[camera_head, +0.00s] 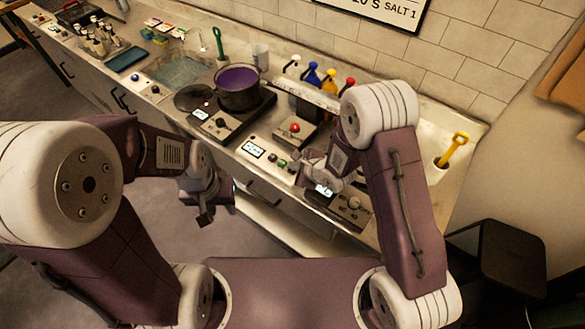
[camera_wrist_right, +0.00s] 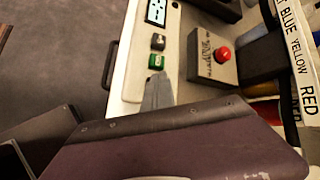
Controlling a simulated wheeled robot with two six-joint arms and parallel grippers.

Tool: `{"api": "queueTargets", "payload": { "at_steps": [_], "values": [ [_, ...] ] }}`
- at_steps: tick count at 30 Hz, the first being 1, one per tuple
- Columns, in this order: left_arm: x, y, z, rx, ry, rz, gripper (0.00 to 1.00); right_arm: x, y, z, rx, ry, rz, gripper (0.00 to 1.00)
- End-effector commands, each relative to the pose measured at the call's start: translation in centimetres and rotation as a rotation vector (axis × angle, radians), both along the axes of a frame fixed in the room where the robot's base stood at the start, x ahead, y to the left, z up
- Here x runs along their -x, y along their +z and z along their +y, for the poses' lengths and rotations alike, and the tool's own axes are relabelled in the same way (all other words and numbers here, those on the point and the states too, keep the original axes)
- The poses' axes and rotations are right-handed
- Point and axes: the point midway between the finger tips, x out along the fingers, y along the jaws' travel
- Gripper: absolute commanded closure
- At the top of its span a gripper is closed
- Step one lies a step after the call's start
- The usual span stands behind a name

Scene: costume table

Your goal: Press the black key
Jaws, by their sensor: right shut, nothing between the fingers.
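The black key (camera_wrist_right: 158,41) sits on a pale panel between a small display (camera_wrist_right: 157,11) and a green key (camera_wrist_right: 156,61). In the head view the black key (camera_head: 271,157) is small, just left of the green key (camera_head: 282,163). My right gripper (camera_wrist_right: 158,82) is shut and empty, its grey fingertips close to the green key's near side. The black key lies just beyond the green one. In the head view the right gripper (camera_head: 298,166) is over the counter, right of the keys. My left gripper (camera_head: 210,212) hangs apart from the counter, open and empty.
A box with a red button (camera_head: 295,128) stands behind the keys. A purple-filled pot (camera_head: 238,86) is on a burner to the left. Colour-topped bottles (camera_head: 329,79) stand at the back behind a labelled rail. Another control panel (camera_head: 353,203) lies to the right.

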Motion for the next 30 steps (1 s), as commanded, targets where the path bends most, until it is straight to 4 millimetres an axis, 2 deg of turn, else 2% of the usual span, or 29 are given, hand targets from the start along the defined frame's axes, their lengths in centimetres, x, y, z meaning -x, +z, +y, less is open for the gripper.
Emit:
{"api": "queueTargets", "payload": {
  "at_steps": [13, 23, 30],
  "values": [
    [0.0, 2.0, 0.0, 0.000, 0.000, 0.000, 0.64, 0.0, 1.8, 0.0, 0.001, 0.000, 0.001, 1.00],
    [0.0, 1.9, 0.0, 0.000, 0.000, 0.000, 0.64, 0.0, 1.8, 0.0, 0.000, 0.001, 0.001, 1.00],
    [0.0, 4.0, 0.0, 0.000, 0.000, 0.000, 0.64, 0.0, 3.9, 0.0, 0.000, 0.000, 0.000, 1.00]
  ]
}}
